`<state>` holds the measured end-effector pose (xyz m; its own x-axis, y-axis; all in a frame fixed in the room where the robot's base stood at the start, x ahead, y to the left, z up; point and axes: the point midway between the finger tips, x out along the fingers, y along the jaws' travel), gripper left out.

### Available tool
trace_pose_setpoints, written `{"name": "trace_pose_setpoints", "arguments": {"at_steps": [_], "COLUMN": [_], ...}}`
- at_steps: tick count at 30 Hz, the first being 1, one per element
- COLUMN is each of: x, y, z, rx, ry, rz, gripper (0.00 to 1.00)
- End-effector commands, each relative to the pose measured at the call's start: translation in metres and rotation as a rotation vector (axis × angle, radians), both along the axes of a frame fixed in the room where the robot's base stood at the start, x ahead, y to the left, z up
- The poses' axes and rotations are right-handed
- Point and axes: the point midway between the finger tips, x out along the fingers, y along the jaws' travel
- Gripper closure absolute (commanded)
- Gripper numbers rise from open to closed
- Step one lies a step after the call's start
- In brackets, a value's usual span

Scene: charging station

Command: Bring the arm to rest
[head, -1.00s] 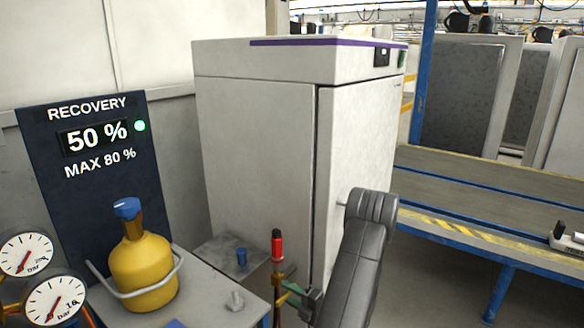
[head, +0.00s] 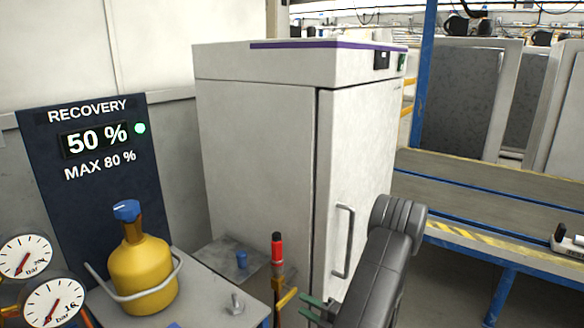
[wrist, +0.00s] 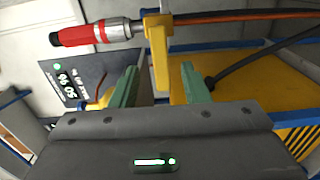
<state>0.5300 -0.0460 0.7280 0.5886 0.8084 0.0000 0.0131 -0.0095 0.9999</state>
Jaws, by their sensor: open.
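My gripper (head: 312,309) is low in the middle of the head view, with its dark arm link rising at the right. In the wrist view its two green fingers (wrist: 160,86) stand apart with nothing held between them. A red-capped metal coupling (wrist: 95,33) sits in a yellow holder (wrist: 158,50) just beyond the fingertips, apart from them as far as I can tell. The coupling stands upright in the head view (head: 277,252), left of my gripper.
A white cabinet (head: 255,150) with a handle (head: 345,240) stands behind my arm. A yellow cylinder (head: 142,275) and pressure gauges (head: 52,300) are at left, before the recovery display (head: 95,150) reading 50 %. A conveyor (head: 500,205) runs at right.

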Motion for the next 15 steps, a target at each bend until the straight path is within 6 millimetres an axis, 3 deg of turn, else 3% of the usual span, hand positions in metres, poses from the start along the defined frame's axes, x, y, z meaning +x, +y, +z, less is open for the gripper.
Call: {"name": "trace_pose_setpoints", "arguments": {"at_steps": [11,15], "x": [-0.040,-0.029], "y": [-0.055,-0.037], "z": [-0.001,0.000], "rx": [0.000,0.001], "ry": [0.000,0.001], "rz": [-0.003,0.006], "gripper": [0.58,0.58]}}
